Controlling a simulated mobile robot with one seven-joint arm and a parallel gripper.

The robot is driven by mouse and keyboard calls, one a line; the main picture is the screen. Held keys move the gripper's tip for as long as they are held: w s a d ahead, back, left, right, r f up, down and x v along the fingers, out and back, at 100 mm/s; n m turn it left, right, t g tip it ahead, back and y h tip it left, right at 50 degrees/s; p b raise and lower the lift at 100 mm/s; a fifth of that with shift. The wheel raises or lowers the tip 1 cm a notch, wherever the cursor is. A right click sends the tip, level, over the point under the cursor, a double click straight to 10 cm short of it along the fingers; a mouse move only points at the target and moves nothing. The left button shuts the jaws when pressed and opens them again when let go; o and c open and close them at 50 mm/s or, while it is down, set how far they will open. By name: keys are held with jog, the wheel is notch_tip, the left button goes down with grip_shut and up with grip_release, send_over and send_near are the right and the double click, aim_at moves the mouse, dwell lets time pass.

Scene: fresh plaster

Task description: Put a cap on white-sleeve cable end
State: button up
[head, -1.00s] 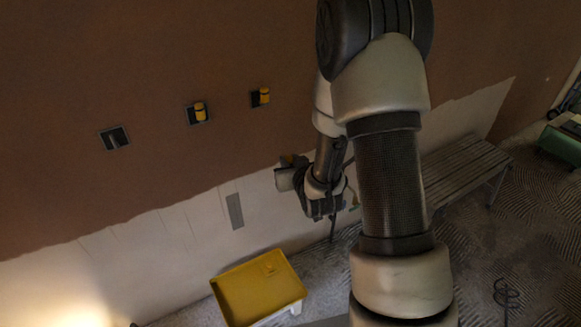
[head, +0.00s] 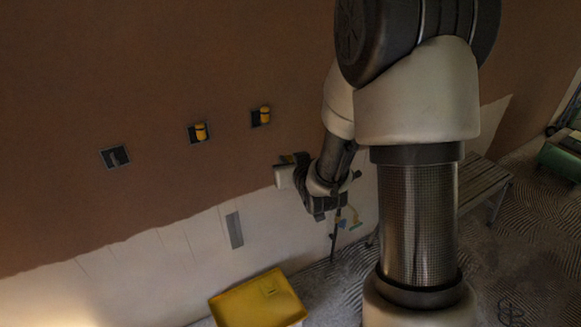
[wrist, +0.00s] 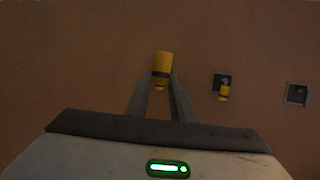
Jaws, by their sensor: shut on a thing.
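My gripper (wrist: 161,82) is shut on a yellow cap (wrist: 162,66) with a dark band, held between its fingertips in the wrist view. In the head view my gripper (head: 290,162) is in front of the wall, low and to the right of three wall boxes. The left box (head: 115,157) shows a small grey end and no yellow cap. The middle box (head: 199,132) and right box (head: 260,117) each hold a yellow cap. The wrist view shows a capped box (wrist: 222,86) right of my gripper and a box without visible yellow (wrist: 297,94) at the far right. The sleeve colours are too dark to tell.
A yellow tray (head: 250,303) stands on the floor below the wall. A slatted bench (head: 480,185) is at the right behind my arm. A grey strip (head: 234,230) is on the pale lower wall. The wall between gripper and boxes looks clear.

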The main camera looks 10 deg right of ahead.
notch_tip(320, 180, up, 13)
dwell(1.4)
